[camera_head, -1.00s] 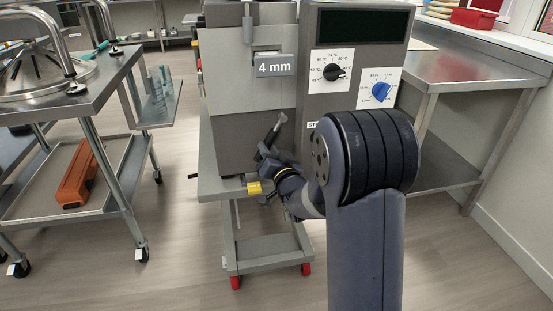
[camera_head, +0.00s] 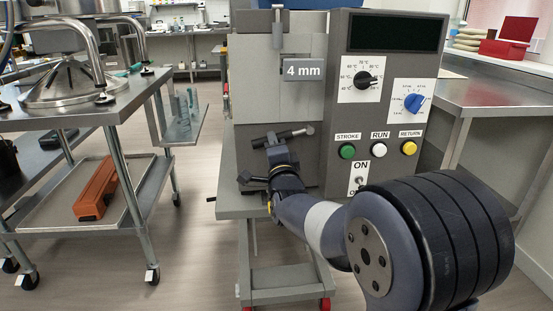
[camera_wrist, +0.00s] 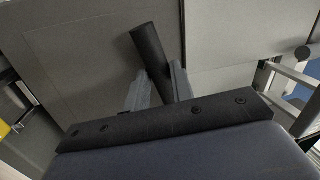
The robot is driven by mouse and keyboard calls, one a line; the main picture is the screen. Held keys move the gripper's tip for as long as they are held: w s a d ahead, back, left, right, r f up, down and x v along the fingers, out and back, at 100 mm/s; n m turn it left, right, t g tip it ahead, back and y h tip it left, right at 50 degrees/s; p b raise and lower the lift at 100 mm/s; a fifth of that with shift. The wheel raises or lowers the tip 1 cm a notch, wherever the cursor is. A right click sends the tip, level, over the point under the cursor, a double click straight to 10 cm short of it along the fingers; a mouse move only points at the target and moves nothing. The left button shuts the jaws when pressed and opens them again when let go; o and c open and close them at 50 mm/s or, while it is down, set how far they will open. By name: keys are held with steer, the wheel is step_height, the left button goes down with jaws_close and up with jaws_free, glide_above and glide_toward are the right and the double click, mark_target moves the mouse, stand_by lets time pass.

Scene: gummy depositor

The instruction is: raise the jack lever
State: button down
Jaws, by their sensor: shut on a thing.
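My gripper (camera_head: 272,142) is at the front of the grey depositor, above the stand's front edge. Its fingers are closed around a black cylindrical grip, apparently the end of the jack lever (camera_head: 258,142). In the wrist view the black lever grip (camera_wrist: 147,48) stands tilted between the two grey fingers (camera_wrist: 156,90). A thin grey bar with a dark knob (camera_head: 310,130) shows just right of the fingers, and the knob also shows at the right in the wrist view (camera_wrist: 303,53). The lever's lower part and pivot are hidden behind my wrist.
The depositor's panel has a green button (camera_head: 347,151), a white button (camera_head: 378,150), a yellow button (camera_head: 409,148) and a toggle switch (camera_head: 360,181) close to my arm. A steel cart (camera_head: 80,118) stands left. A steel table (camera_head: 500,97) stands right. Floor between cart and stand is clear.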

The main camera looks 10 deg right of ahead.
steer(key=shift+a+r+m+b, duration=0.2)
steer(key=shift+r+m+b, duration=0.25)
steer(key=shift+m, duration=0.45)
steer(key=c, duration=1.5)
jaws_free()
steer(key=shift+s+r, duration=0.15)
steer(key=shift+r, duration=0.05)
steer(key=s, duration=0.3)
steer(key=s+f, duration=0.1)
steer(key=s, duration=0.3)
steer(key=s+f+p, duration=0.1)
steer(key=s, duration=0.2)
steer(key=shift+s+d, duration=0.2)
steer(key=shift+s, duration=0.1)
steer(key=shift+w, duration=0.1)
